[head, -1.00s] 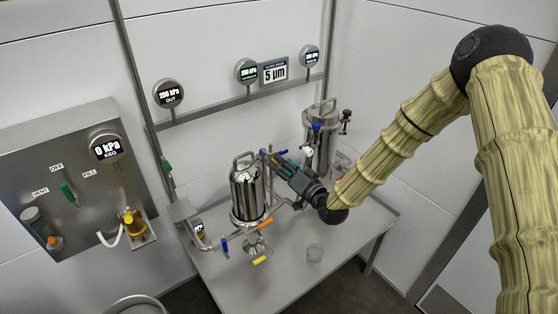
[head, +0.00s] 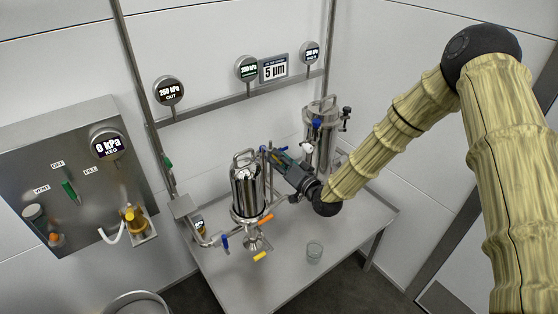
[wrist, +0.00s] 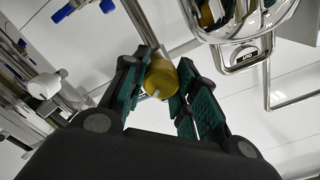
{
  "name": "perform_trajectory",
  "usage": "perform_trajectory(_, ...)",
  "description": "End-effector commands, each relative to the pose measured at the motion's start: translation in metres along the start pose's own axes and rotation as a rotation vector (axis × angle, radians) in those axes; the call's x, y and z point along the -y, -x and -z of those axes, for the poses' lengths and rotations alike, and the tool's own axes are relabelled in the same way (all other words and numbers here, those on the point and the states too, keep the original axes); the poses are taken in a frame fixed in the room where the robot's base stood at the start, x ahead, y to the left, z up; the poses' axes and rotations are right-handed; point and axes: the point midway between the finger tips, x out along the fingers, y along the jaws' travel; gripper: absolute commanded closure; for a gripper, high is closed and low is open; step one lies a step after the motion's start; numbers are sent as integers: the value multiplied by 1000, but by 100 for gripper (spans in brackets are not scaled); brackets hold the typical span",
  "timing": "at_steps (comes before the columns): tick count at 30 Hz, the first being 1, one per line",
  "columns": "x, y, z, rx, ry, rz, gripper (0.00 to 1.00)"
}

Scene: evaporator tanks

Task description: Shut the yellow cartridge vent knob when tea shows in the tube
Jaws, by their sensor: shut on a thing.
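The yellow knob (wrist: 161,78) shows in the wrist view, with a pale mark on its face, on the end of a metal stem. My gripper (wrist: 163,72) is shut on it, one green-padded finger on each side. In the head view my gripper (head: 276,158) is behind the steel cartridge housing (head: 247,190), near its top, and the knob is hidden there. I cannot make out tea in any tube.
A second steel housing (head: 320,140) stands behind my wrist. A yellow handle (head: 260,256), an orange handle (head: 265,219) and a blue handle (head: 225,243) surround the front housing's base. A keg panel (head: 60,180) is left.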

Motion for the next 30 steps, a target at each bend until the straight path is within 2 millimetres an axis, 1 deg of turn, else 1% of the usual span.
perform_trajectory(5,-2,0,-1,0,36,-1,95)
perform_trajectory(11,-2,0,-3,1,144,1,95)
perform_trajectory(30,0,0,-5,1,720,2,95)
